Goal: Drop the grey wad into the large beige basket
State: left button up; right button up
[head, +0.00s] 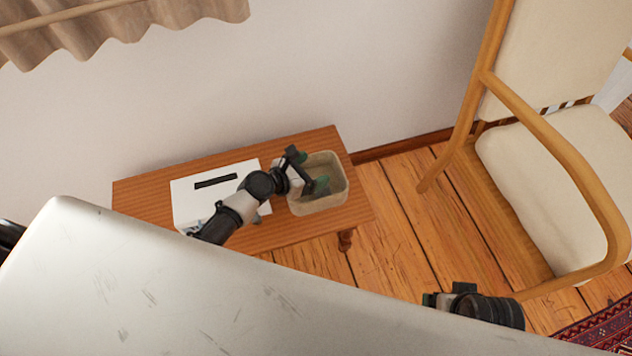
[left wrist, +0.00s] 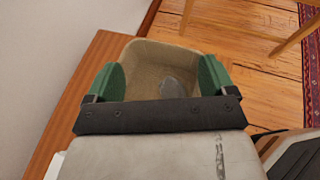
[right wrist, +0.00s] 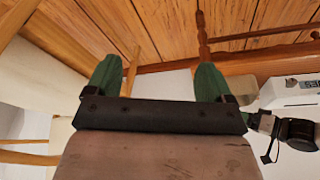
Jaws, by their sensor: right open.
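The large beige basket (head: 322,207) stands on the small wooden table, near its right end. My left gripper (head: 311,171) is over the basket, with its green fingers spread apart and nothing between them. In the left wrist view the open fingers flank the basket (left wrist: 150,58), and the grey wad (left wrist: 178,87) lies inside, low in the basket. The wad cannot be made out in the head view. My right gripper (right wrist: 157,80) is open and empty, away from the table; in the head view its fingers are hard to make out.
A white box (head: 235,173) with a dark slot stands on the table (head: 140,193), left of the basket. A wooden armchair (head: 545,150) with cream cushions stands at the right. Bare plank floor (head: 385,235) lies between table and chair. A red rug (head: 605,325) is at the lower right.

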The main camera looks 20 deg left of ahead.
pick_arm(q)
jog(key=p+v, duration=0.2)
jog(key=v, duration=0.8)
jog(key=shift+s+a+r+p, duration=0.25)
jog(key=shift+p, duration=0.05)
pick_arm(e)
notch_tip(320, 180, down, 9)
jog(key=shift+g, duration=0.3)
jog(key=shift+a, duration=0.1)
